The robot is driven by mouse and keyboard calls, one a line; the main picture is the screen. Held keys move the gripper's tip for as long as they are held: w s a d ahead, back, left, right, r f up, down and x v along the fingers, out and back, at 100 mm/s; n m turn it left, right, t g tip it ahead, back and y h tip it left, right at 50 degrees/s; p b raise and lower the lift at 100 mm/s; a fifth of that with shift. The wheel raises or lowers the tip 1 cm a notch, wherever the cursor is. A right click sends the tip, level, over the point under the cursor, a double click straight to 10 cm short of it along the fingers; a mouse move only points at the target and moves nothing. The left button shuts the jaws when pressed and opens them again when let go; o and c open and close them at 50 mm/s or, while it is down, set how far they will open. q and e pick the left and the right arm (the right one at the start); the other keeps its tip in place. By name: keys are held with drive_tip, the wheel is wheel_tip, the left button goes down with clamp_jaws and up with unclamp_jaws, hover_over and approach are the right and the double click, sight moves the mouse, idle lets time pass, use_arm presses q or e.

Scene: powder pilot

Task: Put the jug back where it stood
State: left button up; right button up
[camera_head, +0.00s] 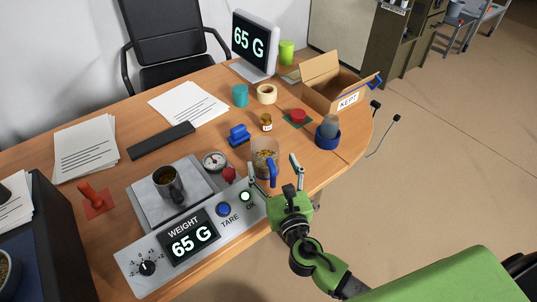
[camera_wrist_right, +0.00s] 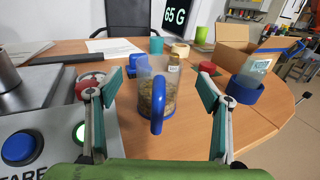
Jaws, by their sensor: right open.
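The jug (camera_head: 262,157) is clear with a blue handle and holds some yellowish-brown contents. It stands upright on the wooden table, just right of the scale panel's corner. In the right wrist view the jug (camera_wrist_right: 170,98) is in the middle, its blue handle facing me. My right gripper (camera_head: 273,170) is open at the jug's near side. In the wrist view its two fingers (camera_wrist_right: 160,95) are wide apart, one on each side of the handle, with gaps to it and nothing held. My left gripper is not in view.
The scale (camera_head: 210,258) reads 65 G and bears a dark metal cup (camera_head: 168,187). Near the jug are a red knob with a gauge (camera_head: 214,160), a blue clip (camera_head: 238,134), a small brown jar (camera_head: 266,122) and a blue ring holder (camera_head: 328,138). A cardboard box (camera_head: 325,92) stands behind.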

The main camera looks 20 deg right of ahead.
drive_tip(key=s, duration=0.6)
drive_tip(key=shift+s+a+b, duration=0.15)
drive_tip(key=shift+b, duration=0.25)
